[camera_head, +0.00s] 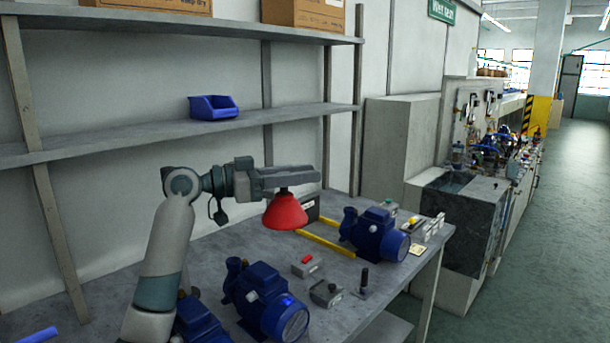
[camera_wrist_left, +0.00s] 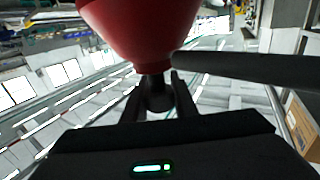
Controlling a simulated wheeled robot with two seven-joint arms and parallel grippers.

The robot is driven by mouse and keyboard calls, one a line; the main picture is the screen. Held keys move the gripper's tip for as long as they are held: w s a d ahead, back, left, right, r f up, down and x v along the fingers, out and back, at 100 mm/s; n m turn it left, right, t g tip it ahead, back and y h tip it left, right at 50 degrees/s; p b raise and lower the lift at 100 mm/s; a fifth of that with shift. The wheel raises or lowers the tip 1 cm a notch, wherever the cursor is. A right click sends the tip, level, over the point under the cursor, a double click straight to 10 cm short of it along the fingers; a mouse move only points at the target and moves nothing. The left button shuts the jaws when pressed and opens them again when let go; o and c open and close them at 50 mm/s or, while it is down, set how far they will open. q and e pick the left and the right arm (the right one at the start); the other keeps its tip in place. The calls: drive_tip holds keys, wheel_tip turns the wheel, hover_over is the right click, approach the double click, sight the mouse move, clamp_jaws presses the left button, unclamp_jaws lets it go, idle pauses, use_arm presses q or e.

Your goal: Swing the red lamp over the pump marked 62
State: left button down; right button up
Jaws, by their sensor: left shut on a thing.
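The red lamp (camera_head: 285,212) has a cone-shaped shade and hangs above the bench, between two blue pumps. My left gripper (camera_head: 284,190) is shut at the narrow top of the lamp. In the left wrist view the red shade (camera_wrist_left: 140,28) fills the top, with the gripper fingers (camera_wrist_left: 157,92) closed around a dark knob at its narrow end. One blue pump (camera_head: 375,235) stands to the right of the lamp. Another blue pump (camera_head: 266,300) stands nearer, and a third (camera_head: 200,322) is partly hidden behind my arm. I cannot read a 62 on any pump. My right gripper is not in view.
Small boxes with a red button (camera_head: 305,265) and a black top (camera_head: 326,292) sit on the bench (camera_head: 215,250). Yellow bars (camera_head: 325,243) lie behind them. A shelf with a blue bin (camera_head: 213,107) is at the back. The floor at right is clear.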

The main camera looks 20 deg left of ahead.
use_arm(q)
drive_tip(key=c, duration=1.4)
unclamp_jaws()
drive_tip(key=shift+c, duration=0.2)
drive_tip(key=shift+s+a, duration=0.1)
drive_tip(key=shift+a, duration=0.05)
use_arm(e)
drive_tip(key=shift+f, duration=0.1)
use_arm(q)
drive_tip(key=shift+s+a+f, duration=0.1)
drive_tip(key=shift+s+a, duration=0.25)
drive_tip(key=shift+a, duration=0.1)
drive_tip(key=b+v, duration=0.5)
drive_tip(key=v, duration=1.1)
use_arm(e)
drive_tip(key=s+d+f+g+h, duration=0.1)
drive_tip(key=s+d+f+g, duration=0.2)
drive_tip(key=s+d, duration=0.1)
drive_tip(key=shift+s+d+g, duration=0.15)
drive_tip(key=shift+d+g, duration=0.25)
use_arm(q)
drive_tip(key=shift+r, duration=0.25)
